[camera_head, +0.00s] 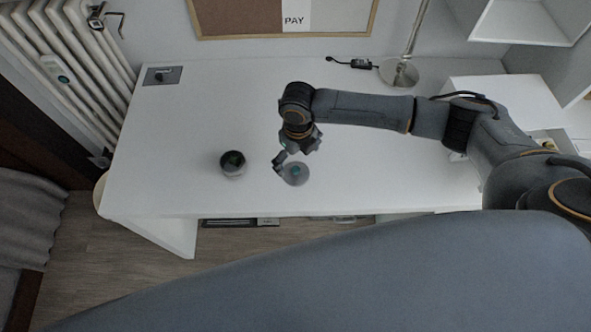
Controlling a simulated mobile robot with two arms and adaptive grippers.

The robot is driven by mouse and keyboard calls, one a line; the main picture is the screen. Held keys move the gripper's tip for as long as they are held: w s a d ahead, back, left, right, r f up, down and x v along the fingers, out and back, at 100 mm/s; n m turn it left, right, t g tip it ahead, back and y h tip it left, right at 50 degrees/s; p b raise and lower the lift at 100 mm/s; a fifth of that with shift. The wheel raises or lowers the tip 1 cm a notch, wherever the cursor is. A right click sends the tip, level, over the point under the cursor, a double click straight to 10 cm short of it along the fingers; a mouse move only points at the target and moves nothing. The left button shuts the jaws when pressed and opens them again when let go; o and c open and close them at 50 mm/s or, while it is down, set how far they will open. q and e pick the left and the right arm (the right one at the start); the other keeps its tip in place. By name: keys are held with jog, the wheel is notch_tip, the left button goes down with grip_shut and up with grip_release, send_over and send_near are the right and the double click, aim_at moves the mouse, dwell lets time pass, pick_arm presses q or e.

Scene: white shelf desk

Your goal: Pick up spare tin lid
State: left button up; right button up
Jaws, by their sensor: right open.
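A round grey lid (297,180) lies flat on the white desk, with a small teal spot near its middle. My right gripper (295,159) is open, pointing down just above the lid's back edge. One finger is at the lid's left side and the other is behind and to its right. I cannot tell whether either finger touches it. A round dark tin (232,169) with something green inside stands to the left of the lid. My left gripper is not in view.
The white desk (180,130) is mostly clear. A small grey panel (162,76) is at its back left corner. A lamp base (398,72) and a black cable (350,63) are at the back. A white shelf unit (505,88) stands at the right.

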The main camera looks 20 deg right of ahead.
aim_at(298, 172)
jog(key=shift+f, duration=0.8)
notch_tip(298, 172, down, 4)
jog(key=shift+w+f+p, duration=0.1)
jog(key=shift+p, duration=0.6)
jog(key=shift+f, duration=0.5)
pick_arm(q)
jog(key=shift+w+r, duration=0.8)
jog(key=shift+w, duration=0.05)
pick_arm(e)
jog(key=shift+c, duration=1.1)
jog(key=c, duration=1.4)
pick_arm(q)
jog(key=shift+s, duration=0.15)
pick_arm(e)
jog(key=shift+s+f, duration=0.1)
jog(key=shift+s, duration=0.1)
jog(key=c, duration=0.4)
